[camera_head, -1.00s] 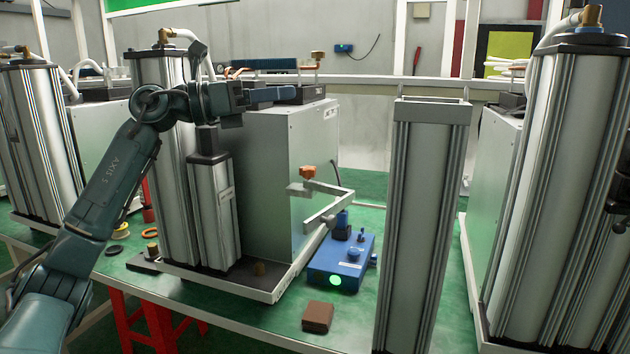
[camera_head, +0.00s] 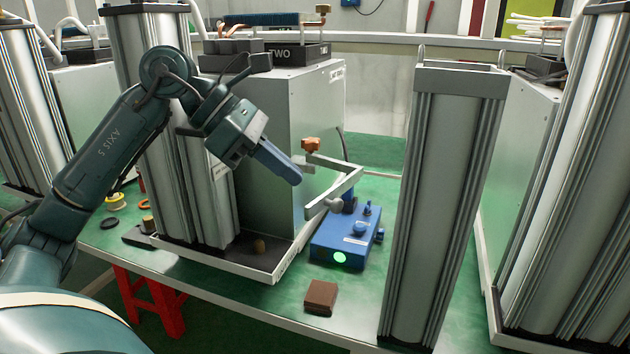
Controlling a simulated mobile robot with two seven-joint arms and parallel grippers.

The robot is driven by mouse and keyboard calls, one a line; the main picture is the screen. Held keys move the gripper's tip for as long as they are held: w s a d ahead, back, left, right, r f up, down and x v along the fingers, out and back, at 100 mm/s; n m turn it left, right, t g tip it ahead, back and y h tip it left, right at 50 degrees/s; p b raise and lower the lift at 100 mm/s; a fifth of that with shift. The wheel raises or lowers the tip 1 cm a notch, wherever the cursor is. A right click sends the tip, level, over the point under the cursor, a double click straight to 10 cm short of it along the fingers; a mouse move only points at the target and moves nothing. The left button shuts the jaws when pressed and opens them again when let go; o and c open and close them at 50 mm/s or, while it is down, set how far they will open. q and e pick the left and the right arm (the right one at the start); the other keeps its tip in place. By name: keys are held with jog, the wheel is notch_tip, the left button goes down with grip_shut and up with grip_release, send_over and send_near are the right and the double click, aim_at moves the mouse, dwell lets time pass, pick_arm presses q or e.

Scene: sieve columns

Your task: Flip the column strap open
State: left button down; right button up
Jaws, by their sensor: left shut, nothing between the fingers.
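The column strap (camera_head: 355,180) is a bent grey metal bar at the front right of the grey cabinet labelled TWO. It sticks out to the right and has an orange knob (camera_head: 311,145) at its upper end and a grey round knob (camera_head: 335,205) at its lower end. My left gripper (camera_head: 297,177) is shut and empty. Its blue-grey fingers point down and right, with the tips just left of the strap's upper end. I cannot tell whether they touch it. My right gripper is not in view.
A tall empty grey column (camera_head: 441,200) stands to the right. A blue control box (camera_head: 345,240) with a green light sits below the strap, and a brown block (camera_head: 320,297) lies in front. Silver columns (camera_head: 160,110) stand left of the cabinet (camera_head: 318,120). Green bench top shows between.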

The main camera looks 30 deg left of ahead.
aim_at(336, 201)
pick_arm(q)
jog(key=x, duration=0.3)
jog(key=p+x, duration=0.1)
jog(key=shift+w+d+r, duration=0.2)
jog(key=shift+w+d, duration=0.1)
jog(key=shift+d, duration=0.15)
jog(key=shift+w+d+f, duration=0.1)
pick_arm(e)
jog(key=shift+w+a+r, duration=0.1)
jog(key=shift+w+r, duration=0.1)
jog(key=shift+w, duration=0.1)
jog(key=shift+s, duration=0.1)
